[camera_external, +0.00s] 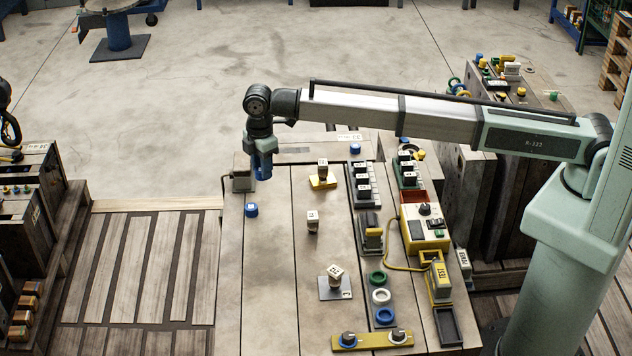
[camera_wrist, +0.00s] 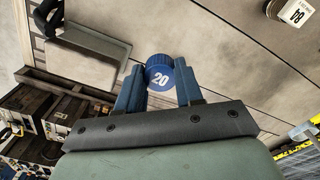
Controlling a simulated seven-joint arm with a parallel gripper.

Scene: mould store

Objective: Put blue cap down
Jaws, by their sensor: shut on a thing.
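My gripper (camera_external: 262,172) is above the left side of the bench, its blue fingers pointing down. In the wrist view, my gripper (camera_wrist: 159,80) is shut on a round blue cap (camera_wrist: 160,70) marked 20 in white. The cap sits between the two fingertips. In the external view the held cap is hard to tell apart from the blue fingers. Another blue cap (camera_external: 251,210) rests on the bench just below and slightly left of my gripper. A further blue cap (camera_external: 355,148) is near the far edge of the bench.
A grey box (camera_external: 242,172) stands at the bench's far left corner. A yellow piece (camera_external: 324,183), a white labelled block (camera_external: 312,221) and a block on a grey plate (camera_external: 335,287) stand mid-bench. Devices and coloured rings line the right side. The bench's front left is clear.

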